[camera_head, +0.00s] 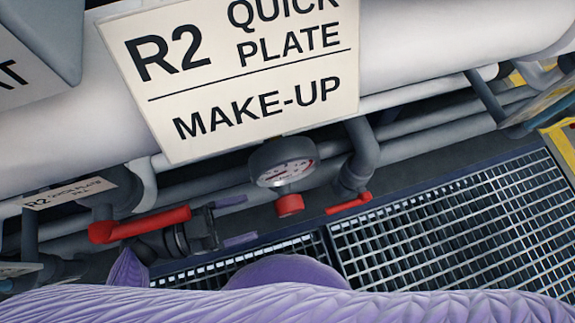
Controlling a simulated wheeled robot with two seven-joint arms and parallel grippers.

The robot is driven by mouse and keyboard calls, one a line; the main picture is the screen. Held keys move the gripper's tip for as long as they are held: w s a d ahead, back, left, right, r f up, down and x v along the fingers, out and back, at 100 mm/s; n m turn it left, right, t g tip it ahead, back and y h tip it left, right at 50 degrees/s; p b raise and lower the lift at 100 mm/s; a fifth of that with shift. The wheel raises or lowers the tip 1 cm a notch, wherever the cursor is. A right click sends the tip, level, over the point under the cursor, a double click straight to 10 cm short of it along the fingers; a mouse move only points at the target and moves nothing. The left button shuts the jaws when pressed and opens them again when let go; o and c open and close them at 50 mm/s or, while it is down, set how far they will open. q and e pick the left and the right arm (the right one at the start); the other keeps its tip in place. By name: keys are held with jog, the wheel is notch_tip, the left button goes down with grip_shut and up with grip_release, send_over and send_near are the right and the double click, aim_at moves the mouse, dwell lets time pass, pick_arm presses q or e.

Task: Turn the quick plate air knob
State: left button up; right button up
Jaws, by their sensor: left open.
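A round pressure gauge (283,162) hangs below the large sign, with a small red knob (290,205) under it. A red lever handle (138,223) is at the left, below a small tag reading "R2 quick plate" with a last word too small to read. A second red lever (349,203) is right of the gauge. I cannot tell which of these is the air knob. My left gripper (250,219) is open, its two purple fingers pointing right, toward the small red knob, with nothing visible between them. My right gripper is not in view.
A large sign (240,75) reading "R2 quick plate make-up" hangs over a thick white pipe (430,45). Grey pipes run behind the valves. Metal floor grating (450,225) lies below right. A yellow frame (562,145) stands at the right edge.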

aim_at(289, 205)
pick_arm(q)
jog(key=b+x, duration=0.1)
jog(key=x, duration=0.6)
jog(key=shift+d+f, duration=0.15)
jog(key=shift+d, duration=0.15)
jog(key=shift+w+d+b, duration=0.2)
jog(key=shift+d+b, duration=0.1)
jog(key=shift+d, duration=0.2)
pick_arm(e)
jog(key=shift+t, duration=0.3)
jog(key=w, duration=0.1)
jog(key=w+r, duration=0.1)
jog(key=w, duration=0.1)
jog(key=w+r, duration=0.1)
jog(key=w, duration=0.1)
pick_arm(q)
jog(key=shift+c, duration=0.3)
grip_shut()
